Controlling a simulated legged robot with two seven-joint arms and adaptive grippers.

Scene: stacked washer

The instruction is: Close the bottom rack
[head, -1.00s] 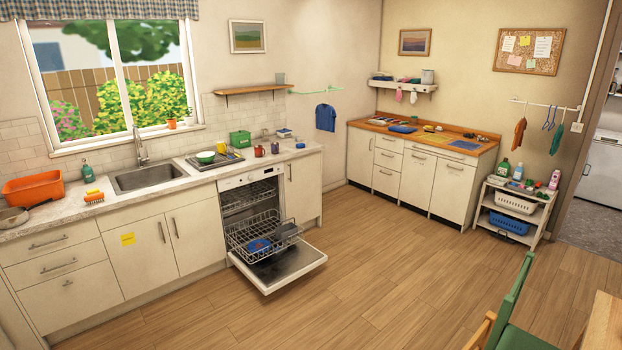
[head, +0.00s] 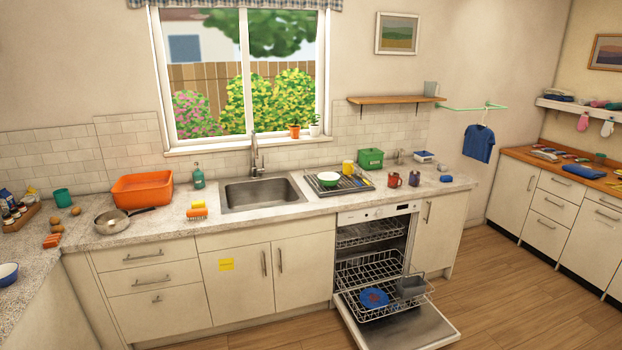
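The dishwasher (head: 377,212) stands under the counter, right of the sink, with its door (head: 408,325) folded down open. The bottom rack (head: 352,273) is pulled out over the open door. A blue dish (head: 374,298) and a grey basket (head: 411,286) sit in it. The top rack (head: 366,236) appears to be inside the dishwasher. Neither of my grippers shows in the head view.
Wooden floor (head: 500,275) lies open to the right of the dishwasher door. Base cabinets (head: 243,283) stand left of it. The counter holds a sink (head: 262,193), an orange tub (head: 142,190) and a dish tray (head: 340,185). A second counter (head: 570,170) stands at the right.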

